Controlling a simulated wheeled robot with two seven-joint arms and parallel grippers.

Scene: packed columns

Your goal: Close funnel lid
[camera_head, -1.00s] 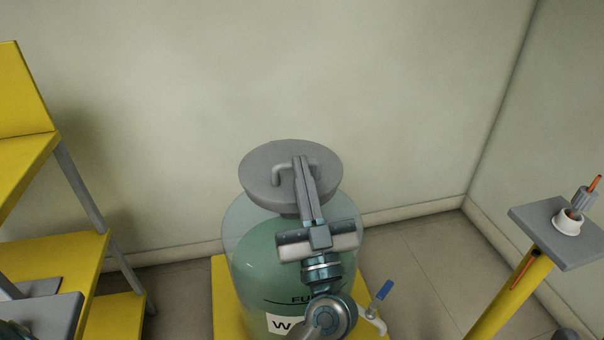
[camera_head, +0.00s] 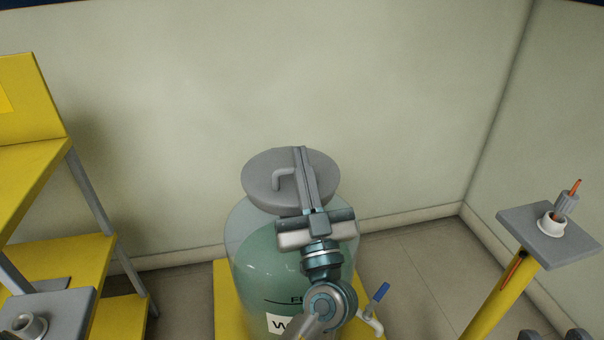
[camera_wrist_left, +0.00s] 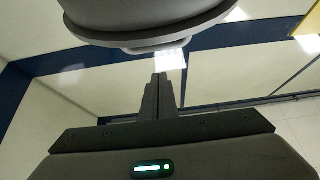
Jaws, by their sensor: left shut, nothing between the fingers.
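The funnel lid (camera_head: 262,178) is a grey round disc with a bent handle (camera_head: 283,176), at the top of the greenish glass tank (camera_head: 250,250). My left gripper (camera_head: 299,150) comes up from the front. Its long fingers are pressed together and overlap the lid just right of the handle. I cannot tell from this whether they touch it, or whether the lid is seated. In the left wrist view the shut, empty fingers (camera_wrist_left: 161,78) point at a grey rounded body (camera_wrist_left: 150,18), likely the lid. Dark shapes at the head view's lower right edge may be my right gripper (camera_head: 552,335); it is cut off.
Yellow shelves (camera_head: 60,265) stand at left with a grey block and small metal cup (camera_head: 28,325). A tap with a blue handle (camera_head: 380,292) sticks out at the tank's right. A grey-topped yellow stand (camera_head: 520,222) holds a white cup. The wall behind is bare.

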